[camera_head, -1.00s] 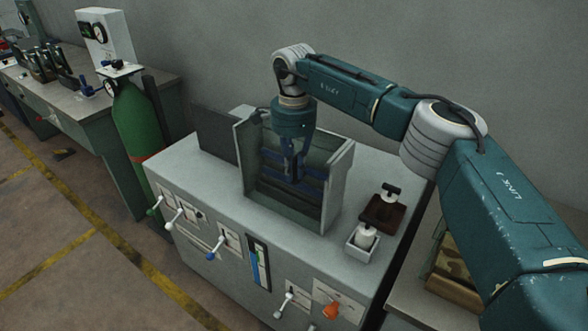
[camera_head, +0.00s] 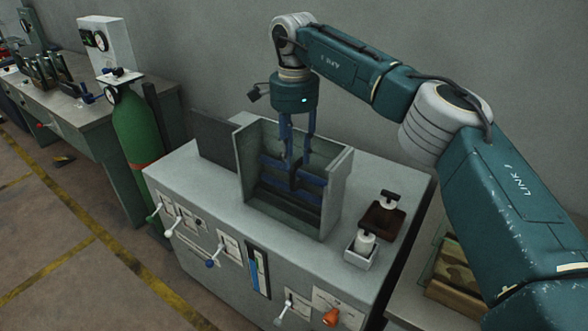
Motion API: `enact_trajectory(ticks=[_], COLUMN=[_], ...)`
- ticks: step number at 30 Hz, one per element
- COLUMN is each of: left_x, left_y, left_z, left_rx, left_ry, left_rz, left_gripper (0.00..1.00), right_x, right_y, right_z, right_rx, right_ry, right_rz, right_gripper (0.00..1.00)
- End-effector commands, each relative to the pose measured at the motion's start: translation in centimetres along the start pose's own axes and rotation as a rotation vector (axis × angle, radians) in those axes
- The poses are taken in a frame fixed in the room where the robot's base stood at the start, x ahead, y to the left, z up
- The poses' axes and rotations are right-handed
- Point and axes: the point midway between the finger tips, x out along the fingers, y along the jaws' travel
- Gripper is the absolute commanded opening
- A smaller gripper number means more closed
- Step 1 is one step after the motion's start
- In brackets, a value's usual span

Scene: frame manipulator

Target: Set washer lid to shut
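The washer (camera_head: 334,193) is an open-topped grey box on a grey cabinet. A dark flat panel (camera_head: 217,138), which looks like its lid, stands upright at the box's left side, so the top is open. My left gripper is out of view.
A small white tray with a white bottle (camera_head: 364,242) and a brown block with a dark-topped piece (camera_head: 382,219) stand right of the washer. Levers (camera_head: 215,252) stick out of the cabinet front. A green gas cylinder (camera_head: 137,127) stands at the left.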

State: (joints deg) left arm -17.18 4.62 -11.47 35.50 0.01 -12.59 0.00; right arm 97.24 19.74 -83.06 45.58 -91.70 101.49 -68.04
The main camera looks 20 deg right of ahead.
Motion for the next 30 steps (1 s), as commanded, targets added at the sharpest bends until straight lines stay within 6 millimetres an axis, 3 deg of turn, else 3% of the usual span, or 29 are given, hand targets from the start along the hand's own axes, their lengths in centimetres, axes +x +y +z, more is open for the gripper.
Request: enact_trajectory(ticks=[6,12,25,28,30], left_x=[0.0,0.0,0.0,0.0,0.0], left_y=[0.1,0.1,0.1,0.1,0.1], left_z=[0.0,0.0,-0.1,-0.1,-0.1], left_rx=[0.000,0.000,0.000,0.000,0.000], left_ry=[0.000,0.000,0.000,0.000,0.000], left_rz=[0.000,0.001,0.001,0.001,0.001], left_gripper=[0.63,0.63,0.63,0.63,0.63], right_x=[-3.6,-4.6,-4.3,-2.8,-0.8], right_y=[0.0,0.1,0.0,-0.3,-0.7], right_z=[0.0,0.0,0.2,2.2,5.0], right_rx=[0.001,-0.001,-0.003,-0.020,-0.041], right_ry=[0.000,0.000,-0.006,-0.049,-0.116], right_rz=[-0.001,0.001,0.000,-0.008,-0.020], right_gripper=[0.33,0.33,0.33,0.33,0.33])
